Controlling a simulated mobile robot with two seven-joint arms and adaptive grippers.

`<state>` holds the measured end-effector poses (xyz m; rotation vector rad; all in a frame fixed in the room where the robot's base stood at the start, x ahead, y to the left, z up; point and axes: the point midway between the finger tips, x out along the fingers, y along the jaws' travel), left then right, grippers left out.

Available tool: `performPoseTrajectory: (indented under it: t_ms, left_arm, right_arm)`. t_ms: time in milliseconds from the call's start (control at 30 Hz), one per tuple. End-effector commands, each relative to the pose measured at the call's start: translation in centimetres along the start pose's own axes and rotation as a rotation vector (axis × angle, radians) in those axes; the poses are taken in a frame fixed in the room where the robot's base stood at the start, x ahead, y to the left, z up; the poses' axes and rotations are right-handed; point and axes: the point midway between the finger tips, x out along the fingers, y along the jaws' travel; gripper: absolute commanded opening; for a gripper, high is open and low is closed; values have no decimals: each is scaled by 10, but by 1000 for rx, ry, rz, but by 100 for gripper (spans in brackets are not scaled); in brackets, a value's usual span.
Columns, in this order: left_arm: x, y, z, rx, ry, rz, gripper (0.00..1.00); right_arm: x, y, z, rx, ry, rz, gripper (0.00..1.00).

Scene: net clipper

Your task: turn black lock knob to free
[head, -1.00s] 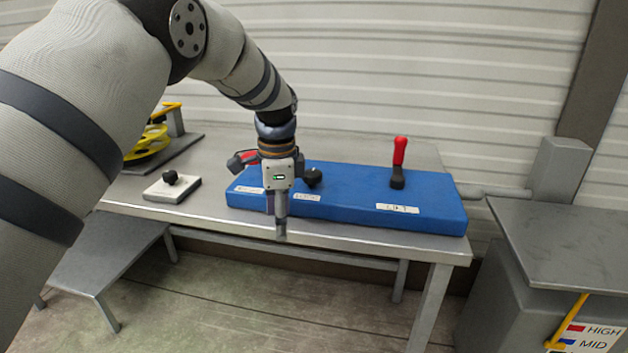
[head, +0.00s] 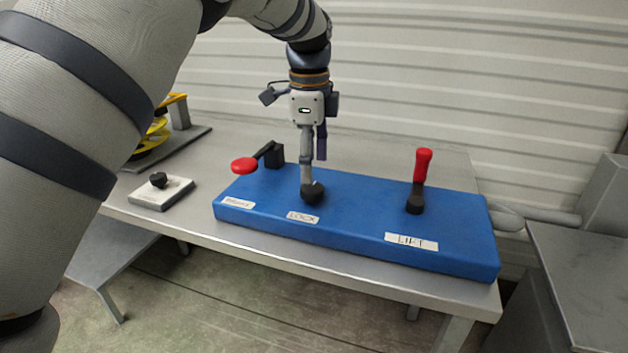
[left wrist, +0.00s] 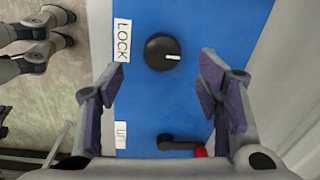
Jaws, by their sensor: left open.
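The black lock knob (head: 317,194) is on the blue panel (head: 350,222) behind the LOCK label (head: 303,217). In the left wrist view the round knob (left wrist: 160,50) has a white mark pointing right, away from the LOCK label (left wrist: 123,41). My left gripper (head: 313,172) points down above the knob, and one finger partly hides it in the head view. In the left wrist view the gripper (left wrist: 164,72) is open, its fingers on either side of the knob; contact cannot be told.
A red-ended lever (head: 255,162) stands left of the knob, and the red-gripped LIFT lever (head: 420,180) stands to the right. A pale block with a black knob (head: 160,188) and a yellow reel (head: 152,140) lie farther left on the grey table (head: 215,235).

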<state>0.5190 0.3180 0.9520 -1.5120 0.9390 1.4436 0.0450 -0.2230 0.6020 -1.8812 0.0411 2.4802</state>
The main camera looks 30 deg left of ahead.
Motion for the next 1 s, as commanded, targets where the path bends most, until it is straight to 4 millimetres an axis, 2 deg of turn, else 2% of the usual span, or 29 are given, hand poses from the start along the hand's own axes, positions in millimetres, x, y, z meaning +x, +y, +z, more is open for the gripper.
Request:
performPoseTrajectory:
  t_ms: [100, 200, 333, 567, 667, 800, 1000]
  left_arm:
    - [28, 1, 0, -2, -2, 3, 59]
    - [44, 0, 0, -1, -1, 1, 59]
    - [54, 0, 0, -1, 0, 0, 59]
    - [56, 0, 0, -1, 0, -1, 59]
    - [56, 0, 0, -1, 0, -1, 41]
    - [55, 0, 0, -1, 0, -1, 11]
    - [55, 0, 0, -7, 0, -1, 11]
  right_arm:
    - [0, 0, 0, 0, 1, 0, 0]
    - [0, 0, -1, 0, 1, 0, 0]
    - [0, 0, -1, 0, 1, 0, 0]
    - [0, 0, -1, 0, 2, 0, 0]
    - [0, 0, -1, 0, 2, 0, 0]
    - [0, 0, -1, 0, 2, 0, 0]
    - [0, 0, -1, 0, 2, 0, 0]
